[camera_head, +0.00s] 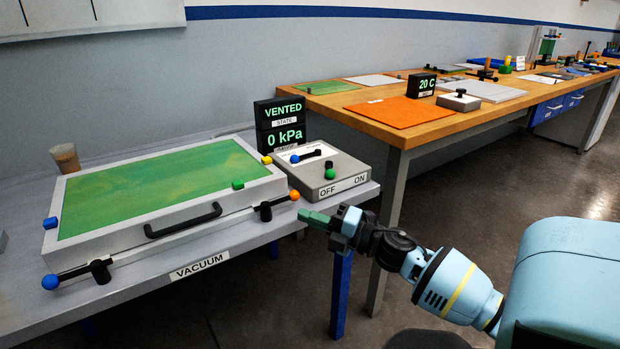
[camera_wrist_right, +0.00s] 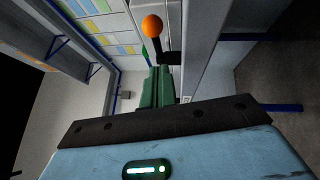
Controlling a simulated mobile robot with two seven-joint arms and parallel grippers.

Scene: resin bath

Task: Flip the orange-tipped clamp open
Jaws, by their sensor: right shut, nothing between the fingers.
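The orange-tipped clamp (camera_head: 278,202) is at the front right corner of the green-topped vacuum box (camera_head: 160,190). Its black lever lies low along the box's front edge, with the orange ball pointing right. In the right wrist view the orange ball (camera_wrist_right: 152,26) and black lever stand just beyond the fingertips. My right gripper (camera_head: 306,214) is shut and empty, just right of and slightly below the ball; I cannot tell whether it touches. It also shows in the wrist view (camera_wrist_right: 158,75). My left gripper is not in view.
A blue-tipped clamp (camera_head: 100,270) sits at the box's front left. A black handle (camera_head: 183,220) is on its front. A switch box (camera_head: 325,175) stands behind the orange ball, beside a display (camera_head: 280,110) reading VENTED and 0 kPa. Open floor lies right of the table.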

